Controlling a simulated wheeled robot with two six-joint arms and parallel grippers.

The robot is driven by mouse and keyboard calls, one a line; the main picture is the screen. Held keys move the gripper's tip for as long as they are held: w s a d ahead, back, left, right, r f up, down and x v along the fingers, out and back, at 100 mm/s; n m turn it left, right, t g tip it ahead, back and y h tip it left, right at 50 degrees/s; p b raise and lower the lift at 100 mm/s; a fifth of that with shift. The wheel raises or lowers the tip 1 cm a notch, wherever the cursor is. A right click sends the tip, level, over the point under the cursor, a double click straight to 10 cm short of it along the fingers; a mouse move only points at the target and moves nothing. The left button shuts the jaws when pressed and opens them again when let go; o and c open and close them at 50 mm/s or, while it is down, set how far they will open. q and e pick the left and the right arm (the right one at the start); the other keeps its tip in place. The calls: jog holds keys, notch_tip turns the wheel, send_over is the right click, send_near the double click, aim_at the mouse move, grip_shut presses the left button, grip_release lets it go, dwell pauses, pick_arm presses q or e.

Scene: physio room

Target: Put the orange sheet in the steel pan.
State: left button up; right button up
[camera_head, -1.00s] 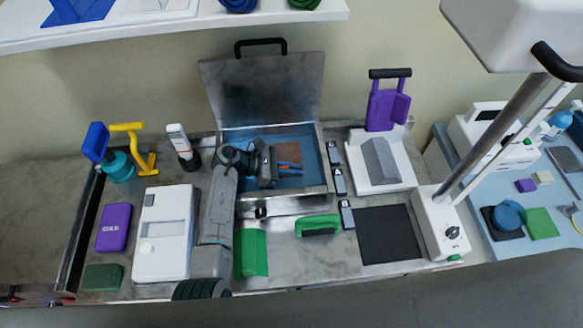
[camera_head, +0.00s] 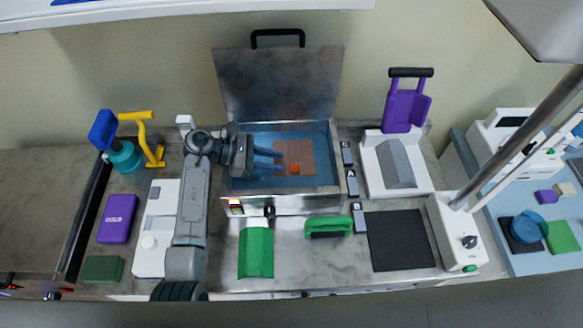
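The steel pan (camera_head: 300,205) stands in the middle of the bench with its lid (camera_head: 278,85) raised at the back and bluish water inside. The small orange sheet (camera_head: 295,169) lies inside the pan, on or over a brownish grid panel (camera_head: 300,153). My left gripper (camera_head: 279,161) reaches into the pan from the left. Its two fingers are apart, with no object seen between them, and their tips end just left of the orange sheet. My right gripper is not in view.
A green holder (camera_head: 256,252), a green-handled block (camera_head: 328,227) and a black mat (camera_head: 399,240) lie in front. Small dark labelled blocks (camera_head: 352,183) line the pan's right side. A white device with a purple handle (camera_head: 402,105) stands to the right.

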pick_arm(q)
jog(key=shift+b+v, duration=0.35)
jog(key=shift+v, duration=1.15)
